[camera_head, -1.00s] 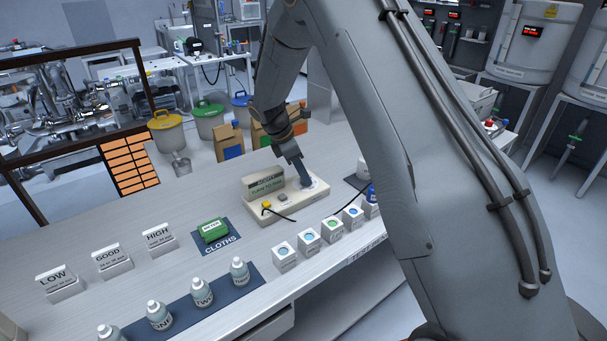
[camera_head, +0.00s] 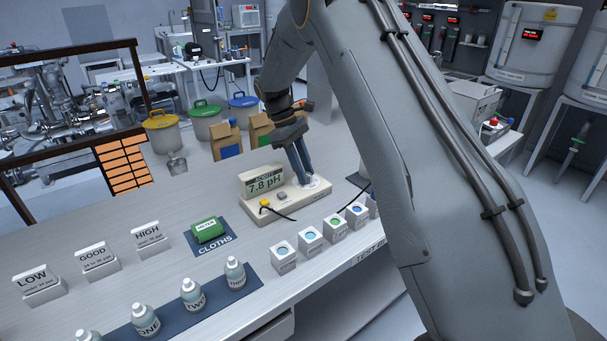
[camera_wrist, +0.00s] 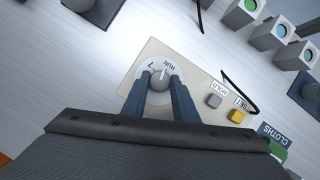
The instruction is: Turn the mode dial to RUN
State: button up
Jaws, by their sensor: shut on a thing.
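The pH meter (camera_head: 262,213) is a cream box on the bench, and its display (camera_head: 263,184) reads "7.8 pH". The mode dial (camera_wrist: 159,83) is a grey knob on a white disc at one end of the meter, with a RUN label beside it. A pale mark on the knob points roughly toward RUN. My gripper (camera_wrist: 160,80) is shut on the dial, with one blue-grey finger on each side of the knob. In the head view my gripper (camera_head: 306,180) reaches down onto the dial and partly hides it.
A grey HOLD button (camera_wrist: 213,101) and a yellow button (camera_wrist: 236,116) sit beside the dial, with a black cable near them. Small sample boxes (camera_head: 310,238) line the front edge. CLOTHS (camera_head: 209,230), cards (camera_head: 97,260) and bottles (camera_head: 192,294) stand left of the meter.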

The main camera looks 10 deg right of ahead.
jog(key=shift+w+m+y+b, duration=0.1)
jog(key=shift+m+y+b, duration=0.35)
jog(key=shift+m, duration=0.75)
jog(key=o, duration=1.1)
jog(key=shift+c, duration=0.2)
jog(key=b+v, duration=0.2)
jog(key=v, duration=0.6)
jog(key=shift+w+b, duration=0.15)
jog(key=shift+b, duration=0.25)
jog(key=shift+f, duration=0.1)
